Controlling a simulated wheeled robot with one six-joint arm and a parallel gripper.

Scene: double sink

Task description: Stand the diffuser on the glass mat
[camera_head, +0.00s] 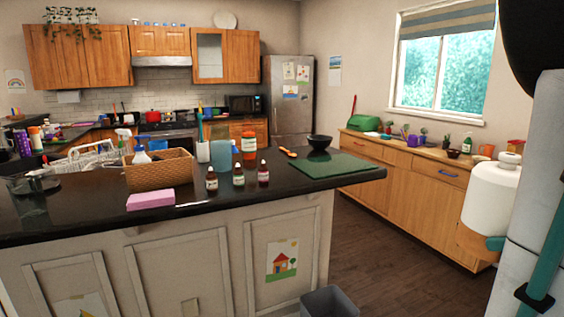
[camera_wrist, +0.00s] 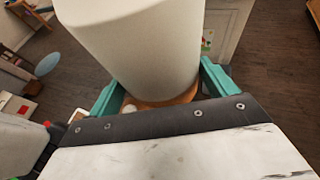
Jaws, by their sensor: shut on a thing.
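The diffuser (camera_head: 492,201) has a white rounded body and a wooden base. It is in the air at the right of the head view, nearly upright. My gripper (camera_head: 494,243) is shut on it near the base. In the wrist view the diffuser (camera_wrist: 135,45) fills the upper middle, between the teal fingers of my gripper (camera_wrist: 160,92). The glass mat (camera_head: 320,172) is a dark green sheet flat on the right end of the black island counter. Its top is bare, and the diffuser is apart from it, to the right.
A black bowl (camera_head: 320,142) and an orange-handled tool (camera_head: 288,152) lie behind the mat. Several dropper bottles, one being (camera_head: 263,174), stand to its left, near a wicker basket (camera_head: 160,170) and a pink sponge (camera_head: 151,200). A grey bin (camera_head: 328,301) stands on the floor before the island.

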